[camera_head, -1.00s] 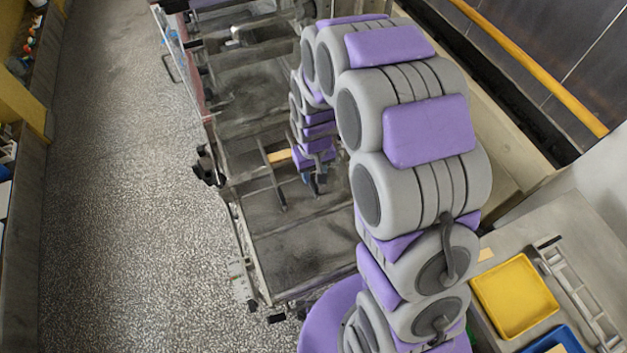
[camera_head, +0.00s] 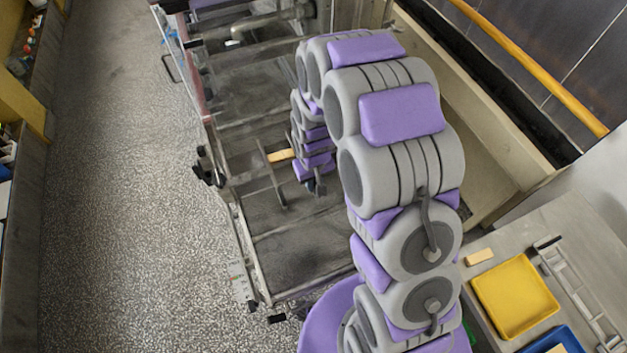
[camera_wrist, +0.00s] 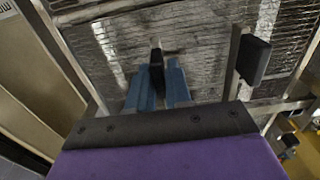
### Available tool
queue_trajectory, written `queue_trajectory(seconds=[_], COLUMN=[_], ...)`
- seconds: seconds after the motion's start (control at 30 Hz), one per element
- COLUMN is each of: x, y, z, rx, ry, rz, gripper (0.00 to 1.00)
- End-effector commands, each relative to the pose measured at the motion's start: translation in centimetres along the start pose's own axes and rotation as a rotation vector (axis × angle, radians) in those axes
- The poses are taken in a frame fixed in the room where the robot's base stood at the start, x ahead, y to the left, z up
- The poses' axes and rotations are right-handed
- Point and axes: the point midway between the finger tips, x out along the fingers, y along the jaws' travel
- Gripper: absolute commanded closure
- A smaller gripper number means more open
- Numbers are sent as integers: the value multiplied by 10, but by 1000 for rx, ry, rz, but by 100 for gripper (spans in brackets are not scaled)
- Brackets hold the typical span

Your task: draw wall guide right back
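In the wrist view, my gripper (camera_wrist: 158,88) has two blue fingers close on either side of a narrow dark upright grip (camera_wrist: 157,62), which fills the gap between them. The grip appears to belong to a wall guide over the grey wire mesh (camera_wrist: 205,50); its lower part is hidden by the fingers. A second black pad (camera_wrist: 253,60) on a metal bar stands to the right, apart from the fingers. In the head view, my gripper (camera_head: 316,187) is small and low over the machine bed, partly hidden by my wrist. A thin guide bar (camera_head: 271,182) lies left of it.
The machine frame (camera_head: 245,240) edges the bed, with clear speckled floor (camera_head: 120,200) to its left. A side table at right holds a yellow tray (camera_head: 515,296), a blue tray (camera_head: 555,340), a grey rack (camera_head: 580,292) and a tan block (camera_head: 479,257).

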Motion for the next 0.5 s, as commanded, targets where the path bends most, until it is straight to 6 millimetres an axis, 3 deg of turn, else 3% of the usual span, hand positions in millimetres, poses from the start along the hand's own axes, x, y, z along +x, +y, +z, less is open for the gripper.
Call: queue_trajectory(seconds=[0.2,0.5], x=[0,0], y=[0,0], z=[0,0], rx=[0,0], ry=[0,0], rz=[0,0], gripper=[100,100])
